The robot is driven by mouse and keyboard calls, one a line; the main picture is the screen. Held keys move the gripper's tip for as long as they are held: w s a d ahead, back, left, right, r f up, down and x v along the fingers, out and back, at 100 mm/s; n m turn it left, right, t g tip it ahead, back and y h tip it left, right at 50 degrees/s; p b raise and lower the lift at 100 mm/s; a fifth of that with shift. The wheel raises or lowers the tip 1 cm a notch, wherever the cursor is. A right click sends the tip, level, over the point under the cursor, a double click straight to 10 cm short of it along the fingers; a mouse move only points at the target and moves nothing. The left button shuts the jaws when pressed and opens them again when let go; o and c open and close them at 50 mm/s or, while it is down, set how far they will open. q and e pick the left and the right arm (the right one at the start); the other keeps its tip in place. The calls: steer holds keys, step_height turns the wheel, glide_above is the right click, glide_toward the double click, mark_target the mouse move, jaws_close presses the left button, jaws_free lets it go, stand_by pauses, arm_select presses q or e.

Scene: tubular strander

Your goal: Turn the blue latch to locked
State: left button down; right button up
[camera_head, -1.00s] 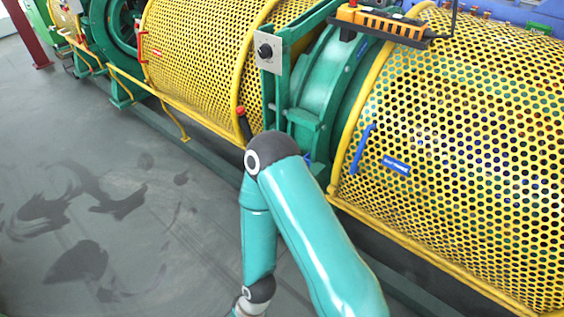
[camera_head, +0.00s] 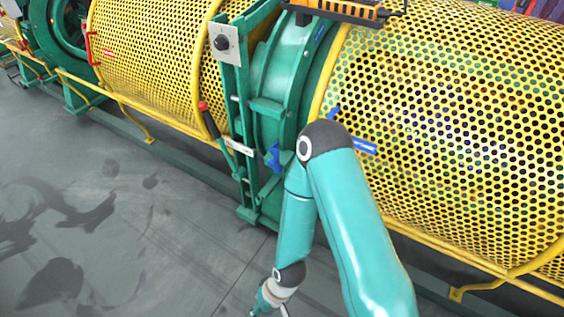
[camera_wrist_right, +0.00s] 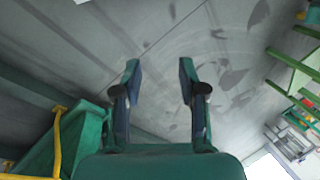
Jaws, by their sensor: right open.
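A small blue latch (camera_head: 275,157) sits on the green machine frame between the two yellow perforated guards, just left of my right arm's elbow. Its exact angle is hard to read at this size. My right arm crosses the middle of the head view, and its gripper (camera_head: 264,301) hangs low at the bottom edge, well below the latch. In the right wrist view the gripper (camera_wrist_right: 160,78) is open and empty, its fingers apart over grey floor. The latch does not show in the wrist view. My left gripper is not in view.
A red-tipped lever (camera_head: 206,118) and a grey knob panel (camera_head: 225,42) stand left of the latch. A yellow perforated guard (camera_head: 450,130) fills the right, with a blue handle partly hidden by my arm. An orange pendant (camera_head: 345,9) lies on top. The floor (camera_head: 120,230) at left is clear.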

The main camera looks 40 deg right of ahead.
steer(key=shift+o, duration=1.2)
steer(key=shift+d, duration=0.1)
steer(key=w+d+f+m+t+h+b, duration=0.1)
steer(key=w+d+t+h+b, duration=0.15)
steer(key=w, duration=0.65)
steer(key=w+d+f+m+t+h+b, duration=0.1)
steer(key=w+d+t+h+b, duration=0.2)
steer(key=w, duration=0.5)
steer(key=w+d+f+m+t+h+b, duration=0.1)
steer(key=w+t+b, duration=0.25)
steer(key=w, duration=0.55)
steer(key=m+g+h+b, duration=0.3)
steer(key=m+h+b, duration=0.6)
steer(key=h, duration=0.5)
glide_toward(270, 164)
steer(key=x, duration=1)
steer(key=shift+w+d+r, duration=0.1)
steer(key=shift+d, duration=0.3)
steer(key=shift+c, duration=0.2)
